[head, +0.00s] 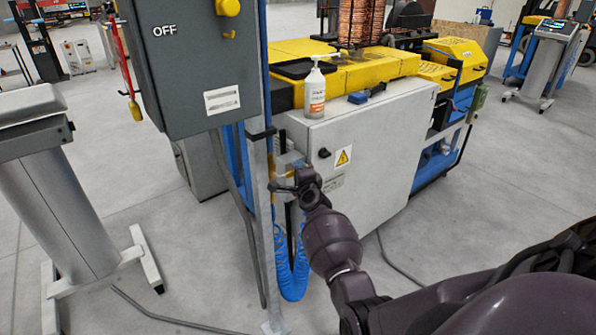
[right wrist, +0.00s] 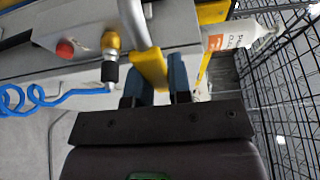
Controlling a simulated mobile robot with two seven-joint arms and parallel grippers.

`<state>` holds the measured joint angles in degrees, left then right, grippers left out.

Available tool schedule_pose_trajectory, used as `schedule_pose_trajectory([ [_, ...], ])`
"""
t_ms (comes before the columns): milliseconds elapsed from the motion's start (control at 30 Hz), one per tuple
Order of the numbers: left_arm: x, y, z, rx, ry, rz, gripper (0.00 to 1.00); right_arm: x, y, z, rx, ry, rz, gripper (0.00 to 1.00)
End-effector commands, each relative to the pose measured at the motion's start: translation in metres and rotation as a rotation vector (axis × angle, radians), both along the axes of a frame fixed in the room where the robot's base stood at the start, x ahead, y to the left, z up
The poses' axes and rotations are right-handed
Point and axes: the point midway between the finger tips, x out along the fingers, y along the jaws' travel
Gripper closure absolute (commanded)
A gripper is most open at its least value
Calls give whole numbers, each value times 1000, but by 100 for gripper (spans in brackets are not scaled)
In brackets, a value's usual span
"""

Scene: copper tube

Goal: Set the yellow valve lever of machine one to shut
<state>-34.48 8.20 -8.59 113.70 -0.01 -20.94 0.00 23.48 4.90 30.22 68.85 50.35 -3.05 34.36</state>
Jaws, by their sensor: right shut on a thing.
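The yellow valve lever (right wrist: 152,68) shows in the right wrist view, running from beside a grey pipe down between the two dark blue fingers of my right gripper (right wrist: 158,82). The gripper is shut on the lever. In the head view my right gripper (head: 288,186) is at the post beside the white cabinet, and the lever is too small and covered there to make out clearly. The lever's exact angle to the pipe is hard to tell. My left gripper is not in view.
A grey control box (head: 195,70) stands on a post at the left of the grip. The white cabinet (head: 365,150) with a pump bottle (head: 315,92) on top is close behind. A blue coiled hose (head: 292,268) hangs below. A wire mesh (right wrist: 285,90) is at right in the wrist view.

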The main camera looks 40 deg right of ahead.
Motion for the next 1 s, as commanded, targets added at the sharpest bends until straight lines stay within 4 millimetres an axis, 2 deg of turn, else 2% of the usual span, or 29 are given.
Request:
schedule_pose_trajectory([
  [233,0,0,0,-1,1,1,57,0,0,0,8,-2,1,100],
  [267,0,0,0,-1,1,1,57,0,0,0,9,-2,1,76],
  [400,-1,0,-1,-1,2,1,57,0,0,0,6,-1,1,55],
  [767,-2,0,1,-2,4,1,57,-3,1,0,3,0,1,55],
  [867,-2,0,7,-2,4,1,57,-11,5,1,4,1,1,55],
  [1000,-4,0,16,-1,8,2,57,-32,11,2,3,3,0,55],
])
